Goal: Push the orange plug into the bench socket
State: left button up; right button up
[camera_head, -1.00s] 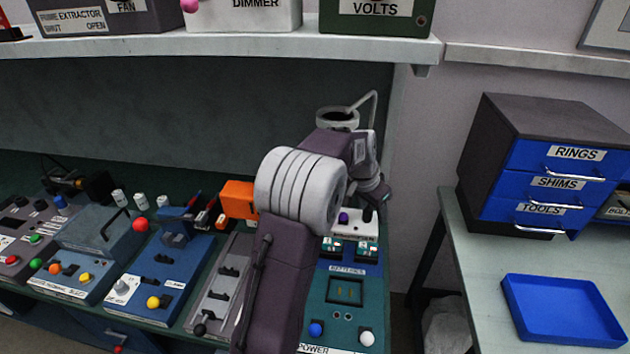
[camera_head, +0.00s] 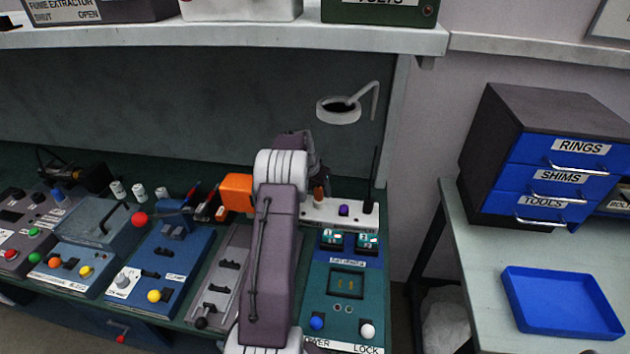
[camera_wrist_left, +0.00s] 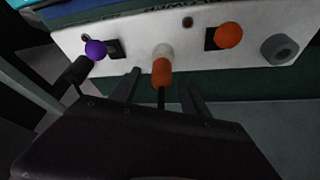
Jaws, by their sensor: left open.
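The orange plug (camera_wrist_left: 162,72) has a dark cord and shows in the left wrist view at the front of a white panel (camera_wrist_left: 135,57). A pale round part (camera_wrist_left: 163,50), perhaps the bench socket, is directly behind it. I cannot tell how deep the plug sits. In the head view a small orange piece (camera_head: 319,194), likely the plug, shows at the white strip beside my arm. My left gripper (camera_wrist_left: 157,84) is open, with one finger on each side of the plug and cord. In the head view its fingers are mostly hidden by my arm. My right gripper is not in view.
The panel also carries a purple knob (camera_wrist_left: 96,49), an orange knob (camera_wrist_left: 229,35) and a grey round part (camera_wrist_left: 279,49). A teal battery box (camera_head: 345,310) stands in front of the strip. A magnifier lamp (camera_head: 338,110) is behind. An orange block (camera_head: 237,192) is left of my arm.

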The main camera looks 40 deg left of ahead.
pick_arm(q)
jog(key=shift+x, duration=1.3)
grip_shut()
jog(key=shift+r, duration=0.1)
jog(key=shift+p, duration=0.5)
jog(key=shift+f, duration=0.3)
grip_release()
